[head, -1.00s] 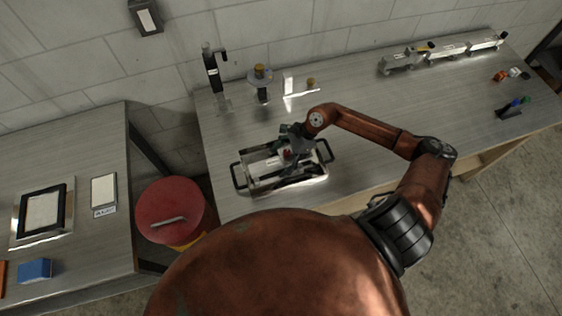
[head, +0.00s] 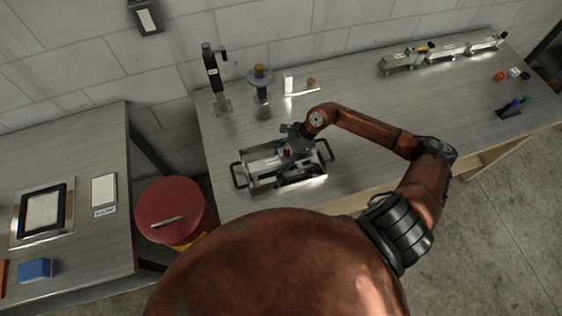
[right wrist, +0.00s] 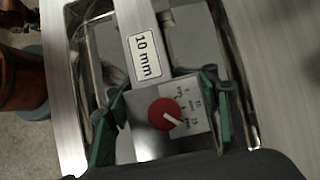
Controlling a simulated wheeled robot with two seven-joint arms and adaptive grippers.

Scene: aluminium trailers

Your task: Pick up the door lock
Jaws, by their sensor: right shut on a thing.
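The door lock (right wrist: 143,133) is a silver block with a red round knob and a white scale plate, and it shows small in the head view (head: 268,164). A light bar labelled "10 mm" runs from it. It is in or just over a metal tray (head: 246,184) with black handles. My right gripper (head: 290,145) reaches in from above. In the right wrist view the gripper (right wrist: 161,88) has its green-padded fingers on both sides of the lock, shut on it. The lock's underside is hidden, so I cannot tell whether it touches the tray floor. My left gripper is not in view.
The tray stands on a long metal bench (head: 370,110). A black stand (head: 212,72) and a round-topped stand (head: 260,84) are behind it. Metal blocks (head: 402,61) stand at the back right. A red drum (head: 170,207) is left of the bench. The bench's middle right is clear.

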